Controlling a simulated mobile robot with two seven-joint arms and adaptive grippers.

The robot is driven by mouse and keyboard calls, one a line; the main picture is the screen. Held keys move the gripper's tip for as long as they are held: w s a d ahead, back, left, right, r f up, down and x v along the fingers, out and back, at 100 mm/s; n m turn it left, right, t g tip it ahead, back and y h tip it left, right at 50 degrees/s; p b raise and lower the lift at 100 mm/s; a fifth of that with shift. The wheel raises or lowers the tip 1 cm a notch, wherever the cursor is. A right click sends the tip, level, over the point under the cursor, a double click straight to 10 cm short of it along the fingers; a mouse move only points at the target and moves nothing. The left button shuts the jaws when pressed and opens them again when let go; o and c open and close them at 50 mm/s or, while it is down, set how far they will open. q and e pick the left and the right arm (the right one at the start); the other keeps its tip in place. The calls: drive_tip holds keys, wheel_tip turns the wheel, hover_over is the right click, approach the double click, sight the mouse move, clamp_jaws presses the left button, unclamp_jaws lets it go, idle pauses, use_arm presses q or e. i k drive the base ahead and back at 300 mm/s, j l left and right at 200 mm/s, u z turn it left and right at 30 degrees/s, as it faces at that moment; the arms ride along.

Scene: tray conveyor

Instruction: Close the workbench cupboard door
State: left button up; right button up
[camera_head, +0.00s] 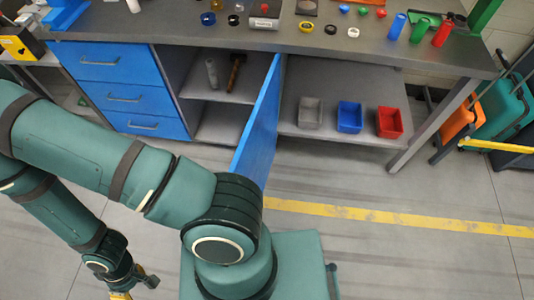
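The workbench cupboard door (262,115) is a blue panel. It stands open, swung out toward me from the front of the bench, and shows nearly edge-on. Its lower end is partly hidden behind my arm. The open cupboard (215,118) is to its left, with a shelf inside. My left gripper (134,286) is at the lower left, low over the floor, well apart from the door. Its fingertips are partly cut off by the frame edge, and I cannot tell how far they are apart. My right gripper is not in view.
Blue drawers (125,95) are left of the cupboard. Grey, blue (350,117) and red bins sit on the shelf right of the door. Small items cover the benchtop (375,45). A yellow line (400,220) crosses clear floor at right.

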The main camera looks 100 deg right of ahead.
sight(253, 159)
drive_tip(key=k+z, duration=0.1)
drive_tip(key=k, duration=0.25)
drive_tip(key=k+l+z, duration=0.1)
drive_tip(key=k, duration=0.25)
drive_tip(key=z, duration=2.25)
drive_tip(key=l+u, duration=0.1)
drive_tip(key=l, duration=0.35)
drive_tip(key=k+l+u, duration=0.15)
drive_tip(key=l, duration=0.3)
drive_tip(key=k+l+u, duration=0.1)
drive_tip(key=l, duration=0.3)
